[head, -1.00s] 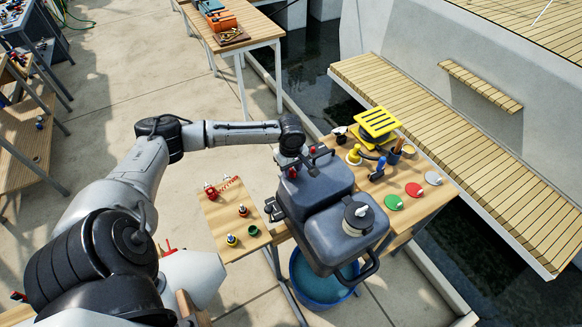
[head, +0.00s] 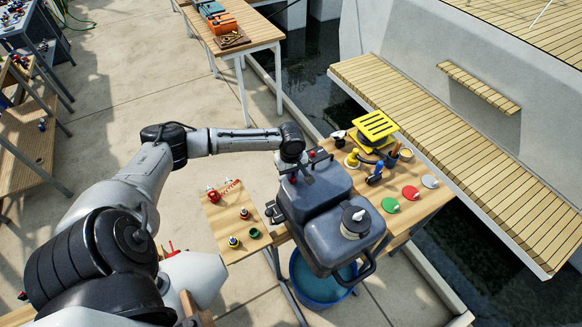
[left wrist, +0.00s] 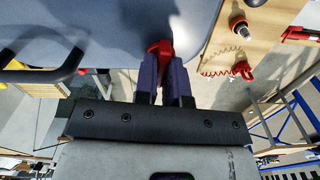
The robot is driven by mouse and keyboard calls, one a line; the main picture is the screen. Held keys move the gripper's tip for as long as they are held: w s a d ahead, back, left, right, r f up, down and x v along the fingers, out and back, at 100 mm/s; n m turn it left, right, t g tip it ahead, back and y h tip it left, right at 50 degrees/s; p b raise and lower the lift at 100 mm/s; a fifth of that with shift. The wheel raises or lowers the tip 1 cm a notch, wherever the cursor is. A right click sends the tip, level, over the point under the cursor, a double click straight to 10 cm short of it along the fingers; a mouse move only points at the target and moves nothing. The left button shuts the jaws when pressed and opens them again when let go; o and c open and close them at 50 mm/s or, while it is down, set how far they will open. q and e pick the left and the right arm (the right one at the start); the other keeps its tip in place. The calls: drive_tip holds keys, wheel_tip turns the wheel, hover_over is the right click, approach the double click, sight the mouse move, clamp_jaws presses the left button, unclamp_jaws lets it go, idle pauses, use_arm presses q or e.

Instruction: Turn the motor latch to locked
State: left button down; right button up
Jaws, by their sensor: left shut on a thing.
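The dark grey motor (head: 330,205) stands at the edge of the bench in the head view, with a carry handle at its lower right. My left gripper (head: 302,168) is at the upper left of its cowling. In the left wrist view, the left gripper (left wrist: 166,75) is shut on the red latch (left wrist: 160,47), which shows between its dark fingers against the grey cowling. Much of the latch is hidden by the fingers. I cannot tell whether it stands at locked. My right gripper is in neither view.
A side board (head: 225,222) with small red and green items lies left of the motor. A blue tub (head: 318,278) stands below. The bench (head: 430,202) carries coloured discs and a yellow slatted piece (head: 376,125). A black handle (left wrist: 72,66) lies left of my fingers.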

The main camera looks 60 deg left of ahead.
use_arm(q)
drive_tip(key=m+p, duration=0.1)
drive_tip(key=p, duration=0.1)
drive_tip(key=m+p, duration=0.4)
drive_tip(key=p, duration=0.1)
drive_tip(key=shift+d+r, duration=0.1)
drive_tip(key=shift+r, duration=0.15)
drive_tip(key=shift+w+m+p, duration=0.1)
drive_tip(key=shift+m+p, duration=0.5)
drive_tip(key=shift+m, duration=0.5)
drive_tip(key=m+p, duration=0.2)
drive_tip(key=m, duration=0.2)
drive_tip(key=shift+f, duration=0.15)
drive_tip(key=shift+w+d+f+m+p, duration=0.1)
drive_tip(key=shift+m+p, duration=0.55)
drive_tip(key=shift+m, duration=1.75)
drive_tip(key=c, duration=1.2)
unclamp_jaws()
